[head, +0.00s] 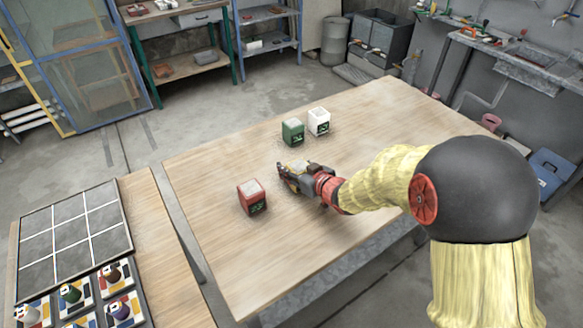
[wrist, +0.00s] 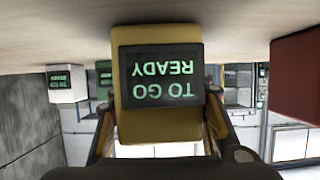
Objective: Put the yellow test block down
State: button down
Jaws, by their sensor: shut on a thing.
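The yellow test block (wrist: 128,50) is between the two fingers of my gripper (wrist: 160,118) in the wrist view. Its dark screen reads "READY TO GO", upside down in that picture. In the head view my gripper (head: 298,172) is low over the middle of the wooden table (head: 240,270), shut on the yellow block, which it mostly hides. I cannot tell whether the block's underside touches the table.
A red block (head: 252,198) stands left of my gripper. A green block (head: 292,132) and a white block (head: 319,121) stand close together behind it. A side table with a gridded board (head: 75,235) is at lower left. The table's far right is clear.

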jog(key=shift+f, duration=0.1)
jog(key=c, duration=1.1)
grip_release()
jog(key=shift+o, duration=0.6)
jog(key=shift+r, duration=0.2)
jog(key=p+v, duration=0.4)
jog(key=v, duration=0.8)
jog(key=shift+f, duration=0.1)
